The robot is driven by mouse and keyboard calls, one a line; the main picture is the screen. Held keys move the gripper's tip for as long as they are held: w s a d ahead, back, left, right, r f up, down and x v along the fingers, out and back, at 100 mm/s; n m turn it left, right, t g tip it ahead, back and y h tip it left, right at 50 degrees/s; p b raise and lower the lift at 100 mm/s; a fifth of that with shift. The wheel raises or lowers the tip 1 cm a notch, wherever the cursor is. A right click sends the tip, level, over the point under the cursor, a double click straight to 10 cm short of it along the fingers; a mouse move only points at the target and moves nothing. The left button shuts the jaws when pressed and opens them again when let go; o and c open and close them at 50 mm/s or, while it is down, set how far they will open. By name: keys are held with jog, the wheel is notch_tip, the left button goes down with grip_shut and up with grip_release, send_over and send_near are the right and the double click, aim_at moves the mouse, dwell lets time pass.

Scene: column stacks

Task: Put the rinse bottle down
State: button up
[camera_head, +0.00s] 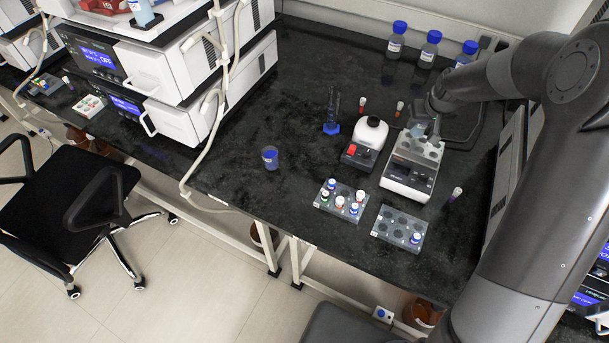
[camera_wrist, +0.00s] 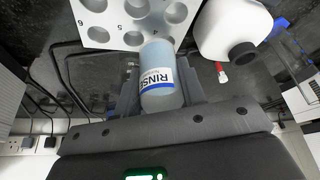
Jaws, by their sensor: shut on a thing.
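The rinse bottle (camera_wrist: 158,78) is a pale bottle with a blue-and-white label reading "RINSE", seen in the wrist view between the fingers of my gripper (camera_wrist: 160,88). My gripper is shut on it. In the head view my gripper (camera_head: 433,122) is at the back of a white block with numbered round wells (camera_head: 421,150). The bottle (camera_head: 418,130) shows there only as a small pale patch. In the wrist view the bottle's far end overlaps the edge of the well block (camera_wrist: 105,28); I cannot tell whether they touch.
A white-topped device (camera_head: 370,132) stands left of the well block. Two vial racks (camera_head: 325,207) (camera_head: 383,240), a blue cup (camera_head: 270,158) and a loose vial (camera_head: 456,194) are on the black bench (camera_head: 300,65). Blue-capped bottles (camera_head: 429,50) stand at the back. The bench's left-middle is clear.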

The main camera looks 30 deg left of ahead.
jog(key=s+a+r+n+g+y, duration=0.1)
jog(key=s+a+n, duration=0.5)
jog(key=s, duration=0.4)
jog(key=s+a+r+n+g+y, duration=0.15)
jog(key=s+a+n, duration=0.25)
jog(key=s+a, duration=0.55)
jog(key=s+a+f, duration=0.1)
jog(key=a+f, duration=0.1)
jog(key=a, duration=0.1)
jog(key=s+a+f, duration=0.1)
jog(key=a+f, duration=0.1)
jog(key=a, duration=0.1)
jog(key=s+a+f, duration=0.1)
jog(key=a+f, duration=0.2)
jog(key=shift+s+a+f, duration=0.1)
jog(key=shift+s+a, duration=0.1)
jog(key=shift+s+a+f, duration=0.15)
jog(key=shift+a+f, duration=0.3)
jog(key=shift+a, duration=0.1)
jog(key=shift+f, duration=1.85)
jog(key=shift+f, duration=0.15)
jog(key=o, duration=1)
